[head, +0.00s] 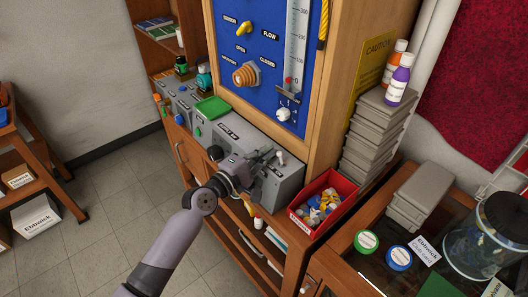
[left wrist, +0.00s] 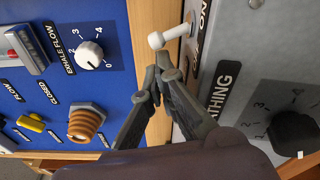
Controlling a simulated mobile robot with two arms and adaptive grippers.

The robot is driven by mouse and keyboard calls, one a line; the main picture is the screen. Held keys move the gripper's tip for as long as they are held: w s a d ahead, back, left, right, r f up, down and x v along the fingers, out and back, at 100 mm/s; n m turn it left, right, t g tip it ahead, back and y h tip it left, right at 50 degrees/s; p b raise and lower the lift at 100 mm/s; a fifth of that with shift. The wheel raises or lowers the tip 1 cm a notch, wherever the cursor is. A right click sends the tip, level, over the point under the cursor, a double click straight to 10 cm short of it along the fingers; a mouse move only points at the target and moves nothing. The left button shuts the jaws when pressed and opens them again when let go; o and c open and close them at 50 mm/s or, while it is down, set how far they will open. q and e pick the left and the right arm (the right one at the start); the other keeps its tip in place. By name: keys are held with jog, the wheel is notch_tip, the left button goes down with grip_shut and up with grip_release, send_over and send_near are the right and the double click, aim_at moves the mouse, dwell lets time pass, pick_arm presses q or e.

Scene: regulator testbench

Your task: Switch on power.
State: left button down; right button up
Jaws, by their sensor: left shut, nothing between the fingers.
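The grey control box (head: 245,143) stands on the wooden bench below the blue panel. A white-tipped toggle switch (head: 281,157) sticks out near its right end. In the left wrist view the toggle (left wrist: 170,36) projects from the grey face beside a label reading "ON". My left gripper (head: 267,157) is over the box, just left of the toggle. In the left wrist view its fingertips (left wrist: 160,73) are together and empty, close below the toggle. I cannot tell whether they touch it. The gripper hides part of the box's front. My right gripper is not in view.
A black knob (left wrist: 292,135) sits on the grey face. The blue panel (head: 262,50) behind carries knobs and a scale. A red bin (head: 324,200) of small parts stands right of the box, before stacked grey cases (head: 375,130). A green tray (head: 212,108) lies to the left.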

aim_at(271, 165)
pick_arm(q)
jog(key=shift+s+d+r+m+b, duration=0.15)
jog(key=shift+r+m+b, duration=0.1)
jog(key=shift+m, duration=0.4)
jog(key=shift+s+d+r+m+b, duration=0.15)
jog(key=shift+m+b, duration=0.1)
jog(key=shift+m, duration=0.4)
jog(key=shift+s+d+r+m+t, duration=0.1)
jog(key=shift+r+m+t, duration=0.15)
jog(key=shift+m, duration=0.35)
jog(key=shift+s+d+r+m+h+b, duration=0.15)
jog(key=shift+s+d+r+m+b, duration=0.2)
jog(key=shift+m, duration=0.5)
jog(key=shift+s+d+r+m+h+b, duration=0.15)
jog(key=shift+m+b, duration=0.25)
jog(key=shift+m, duration=0.45)
jog(key=shift+f, duration=0.1)
